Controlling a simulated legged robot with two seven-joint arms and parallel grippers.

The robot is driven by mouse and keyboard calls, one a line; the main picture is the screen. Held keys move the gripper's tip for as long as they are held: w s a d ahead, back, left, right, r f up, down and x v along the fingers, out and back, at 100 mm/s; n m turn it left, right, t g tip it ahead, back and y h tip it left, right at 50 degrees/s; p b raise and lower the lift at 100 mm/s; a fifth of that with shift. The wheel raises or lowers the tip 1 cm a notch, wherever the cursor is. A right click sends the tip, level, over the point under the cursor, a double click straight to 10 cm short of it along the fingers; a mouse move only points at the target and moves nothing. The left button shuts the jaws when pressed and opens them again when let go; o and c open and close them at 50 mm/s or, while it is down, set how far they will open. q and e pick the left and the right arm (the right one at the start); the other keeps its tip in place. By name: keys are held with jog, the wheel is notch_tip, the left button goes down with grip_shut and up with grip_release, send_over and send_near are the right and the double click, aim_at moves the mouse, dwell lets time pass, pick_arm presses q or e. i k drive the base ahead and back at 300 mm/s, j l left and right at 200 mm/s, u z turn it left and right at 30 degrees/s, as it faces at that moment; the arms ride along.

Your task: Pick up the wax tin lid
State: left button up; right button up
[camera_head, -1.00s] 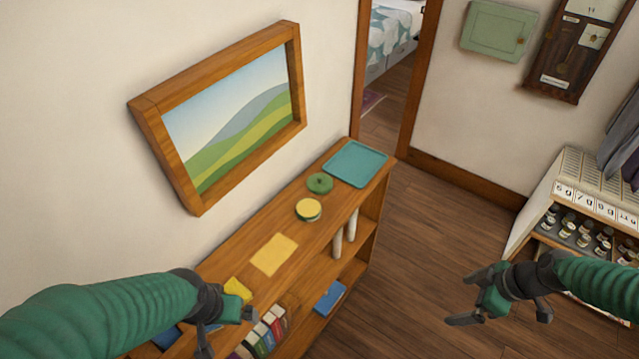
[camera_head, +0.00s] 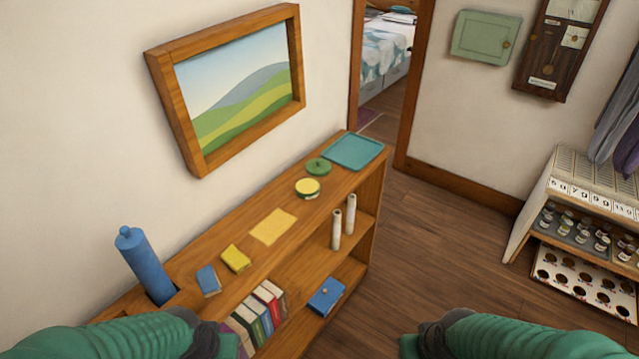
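A round green lid with a small knob (camera_head: 318,167) lies on the wooden shelf top, and I take it to be the wax tin lid. Just in front of it stands a round tin with a yellow top face and green side (camera_head: 307,189). The lid and the tin are separate. My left gripper (camera_head: 226,344) shows only partly at the bottom edge, left of centre, well short of the lid. My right gripper (camera_head: 428,343) shows only partly at the bottom edge, right of centre, over the floor side. The fingertips of both are cut off or hidden.
The shelf unit (camera_head: 215,302) also bears a teal tray (camera_head: 354,151), a yellow sheet (camera_head: 273,227), a yellow block (camera_head: 236,259), a blue block (camera_head: 208,281) and a blue cylinder (camera_head: 146,265). Books and white rolls stand below.

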aim_at(317, 166)
jog(key=k+u, duration=0.15)
jog(key=u, duration=1.9)
jog(key=l+u, duration=0.15)
jog(key=l, duration=0.35)
jog(key=l+u, duration=0.1)
jog(key=l, duration=0.4)
jog(key=k+l+u, duration=0.15)
jog(key=l, duration=0.35)
jog(key=l+u, duration=0.1)
jog(key=l, duration=0.4)
jog(key=k+l+u, duration=0.15)
jog(key=l, duration=0.3)
jog(key=k+l+u, duration=0.1)
jog(key=l, duration=0.4)
